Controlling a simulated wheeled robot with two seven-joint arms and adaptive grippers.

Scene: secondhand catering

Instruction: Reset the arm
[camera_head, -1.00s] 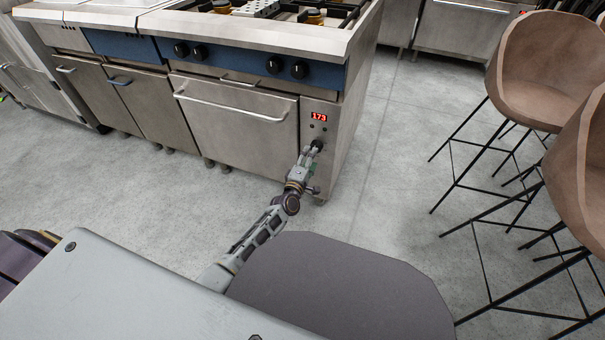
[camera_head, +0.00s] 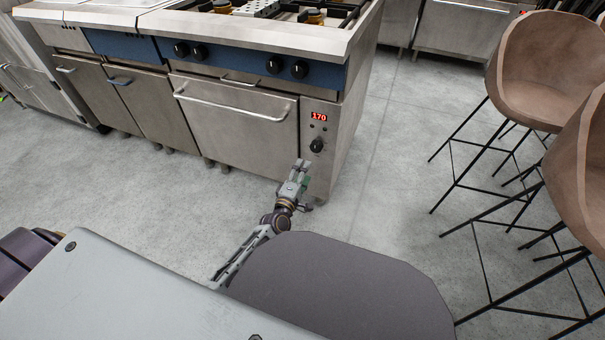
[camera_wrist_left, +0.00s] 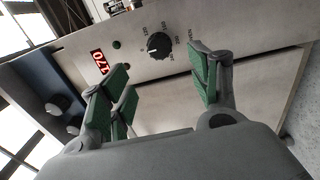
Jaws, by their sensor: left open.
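My left gripper (camera_head: 301,168) is in front of the oven's control panel (camera_head: 333,165), just below the black knob (camera_head: 316,146) and apart from it. In the left wrist view the gripper (camera_wrist_left: 158,76) has its green-padded fingers spread with nothing between them. The knob (camera_wrist_left: 159,45) shows there beyond the fingers, with a printed number dial around it. The red display (camera_head: 318,117) above the knob reads 170; it also shows in the left wrist view (camera_wrist_left: 100,62). My right gripper is not in view.
The steel oven door (camera_head: 235,120) with its bar handle is shut, left of the panel. Burners (camera_head: 313,17) sit on top. Brown bar stools (camera_head: 545,75) with thin black legs stand at the right. Grey floor (camera_head: 385,185) is clear between oven and stools.

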